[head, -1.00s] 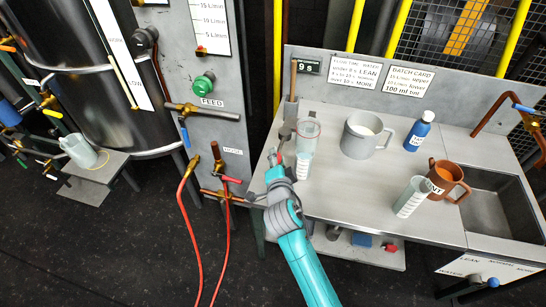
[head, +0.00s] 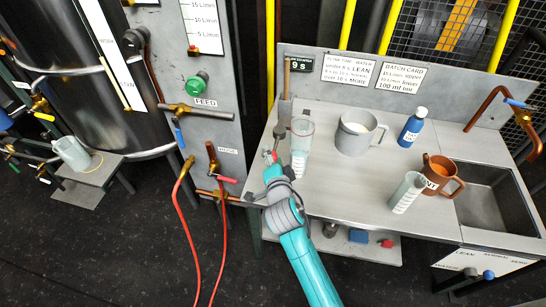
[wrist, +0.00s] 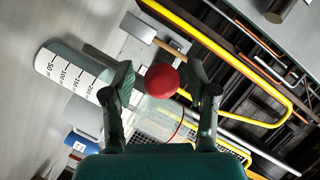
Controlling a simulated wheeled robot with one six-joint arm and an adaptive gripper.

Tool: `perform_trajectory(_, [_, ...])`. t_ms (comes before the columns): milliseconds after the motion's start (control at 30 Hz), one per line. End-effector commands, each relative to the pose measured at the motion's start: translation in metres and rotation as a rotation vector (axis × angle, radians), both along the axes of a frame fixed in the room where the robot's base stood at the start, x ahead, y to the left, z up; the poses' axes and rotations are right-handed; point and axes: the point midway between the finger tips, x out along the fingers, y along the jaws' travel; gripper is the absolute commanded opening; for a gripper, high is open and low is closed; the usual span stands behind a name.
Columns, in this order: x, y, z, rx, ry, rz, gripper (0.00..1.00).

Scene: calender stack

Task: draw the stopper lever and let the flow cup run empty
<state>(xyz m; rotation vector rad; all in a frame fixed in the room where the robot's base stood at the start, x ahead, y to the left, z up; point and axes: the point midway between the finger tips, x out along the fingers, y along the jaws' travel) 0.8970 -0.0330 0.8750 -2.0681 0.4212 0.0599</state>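A red ball knob (wrist: 162,80), likely the stopper lever's end, lies between my gripper's two fingers in the wrist view; gaps show on both sides of it. It is small in the head view (head: 268,156). My gripper (head: 272,164) is open at the bench's left edge. A small grey cup-like part (head: 281,131), perhaps the flow cup, sits just beyond the gripper; its outlet and contents cannot be made out. A clear graduated cylinder (head: 301,142) stands upright right of the gripper, and its scale also shows in the wrist view (wrist: 72,75).
On the bench (head: 335,185) stand a grey jug (head: 352,138), a blue bottle (head: 412,128), a second cylinder (head: 406,192) and a brown mug (head: 440,178). A sink (head: 492,195) is at right. A wooden-handled tool (head: 286,80) stands behind. Red hoses (head: 185,225) hang left.

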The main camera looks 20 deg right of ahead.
Motion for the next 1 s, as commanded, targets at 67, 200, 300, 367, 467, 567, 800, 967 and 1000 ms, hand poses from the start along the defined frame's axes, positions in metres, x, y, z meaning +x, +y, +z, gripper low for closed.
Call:
perform_trajectory(67, [0.0, 0.0, 0.0, 0.0, 0.0, 0.0, 0.58])
perform_trajectory(200, [-0.008, 0.003, 0.001, -0.001, 0.001, 0.001, 0.58])
perform_trajectory(300, [-0.021, 0.007, 0.004, 0.0, 0.0, 0.002, 0.58])
perform_trajectory(367, [-0.032, 0.01, 0.007, 0.0, 0.0, 0.002, 0.58])
perform_trajectory(467, [-0.051, 0.016, 0.01, 0.0, 0.002, 0.003, 0.58])
perform_trajectory(567, [-0.07, 0.021, 0.015, -0.001, 0.002, 0.003, 0.58])
perform_trajectory(800, [-0.103, 0.03, 0.022, 0.0, 0.001, 0.002, 0.58])
perform_trajectory(967, [-0.112, 0.032, 0.025, -0.001, 0.001, 0.001, 0.58])
perform_trajectory(1000, [-0.112, 0.032, 0.025, 0.0, 0.0, 0.0, 0.58])
